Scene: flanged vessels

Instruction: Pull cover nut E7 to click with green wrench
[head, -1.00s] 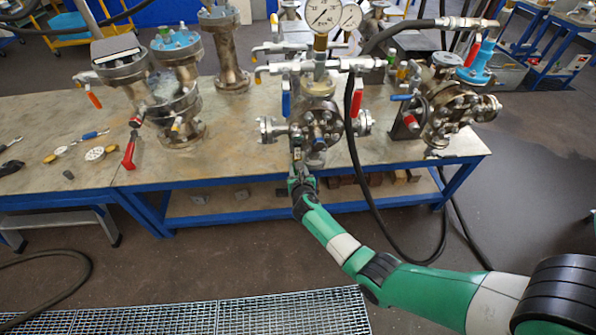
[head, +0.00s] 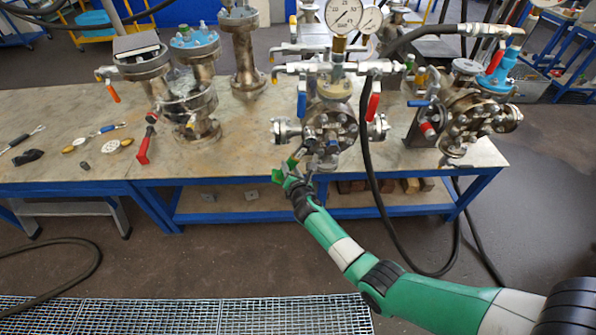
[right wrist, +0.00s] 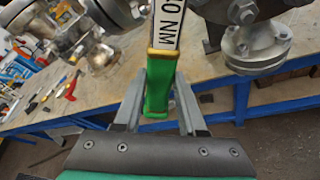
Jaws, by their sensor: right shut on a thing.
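The vessel with the bolted front cover (head: 330,128) stands near the bench's front edge, a ring of nuts around its cover. My right gripper (head: 294,177) is shut on the green wrench (head: 293,163), low and left of the cover. In the right wrist view the wrench's green handle (right wrist: 158,92) stands between the fingers (right wrist: 160,80), with a white label ending in "0 NM" above it. The wrench slants up right toward the cover's lower part. I cannot tell which nut its head meets, nor read any nut label. My left gripper is out of view.
A second flanged vessel (head: 470,125) stands to the right, and tall flanged columns (head: 195,90) to the left. A black hose (head: 366,180) hangs down right of the cover.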

